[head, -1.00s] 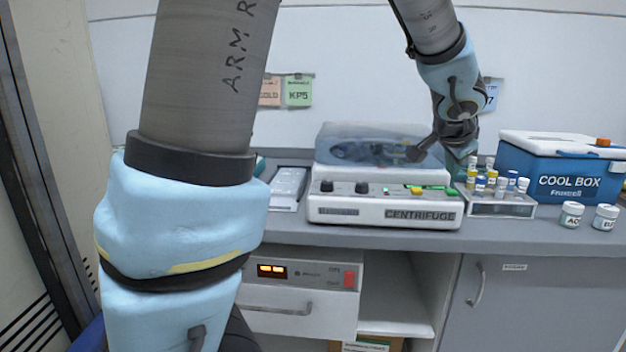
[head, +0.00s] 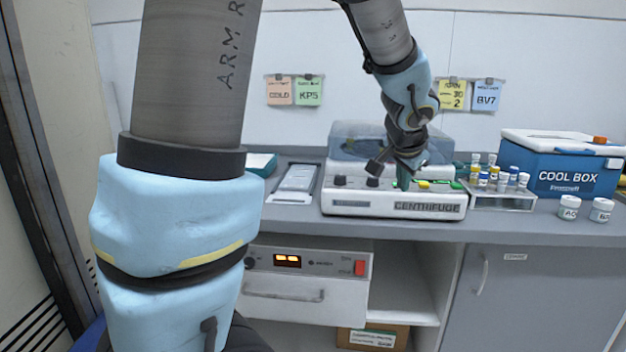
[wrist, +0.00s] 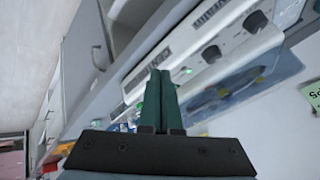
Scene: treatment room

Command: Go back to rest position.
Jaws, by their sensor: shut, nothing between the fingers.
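My gripper (head: 403,182) has green fingers and hangs pointing down in front of the centrifuge in the head view. In the wrist view my gripper (wrist: 161,75) shows its two green fingers together with nothing between them. The white centrifuge (head: 345,200) has a translucent bluish lid, dark knobs and green and yellow buttons. My wrist hides part of its lid and panel. The centrifuge also shows tilted in the wrist view (wrist: 215,60), behind the fingers. I cannot tell whether the fingertips touch it.
Right of the centrifuge stand a rack (head: 500,201) of capped tubes, two white jars (head: 569,208) and a blue cool box (head: 575,176). A pale tray (head: 296,183) lies left. The counter front (head: 420,232) is clear.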

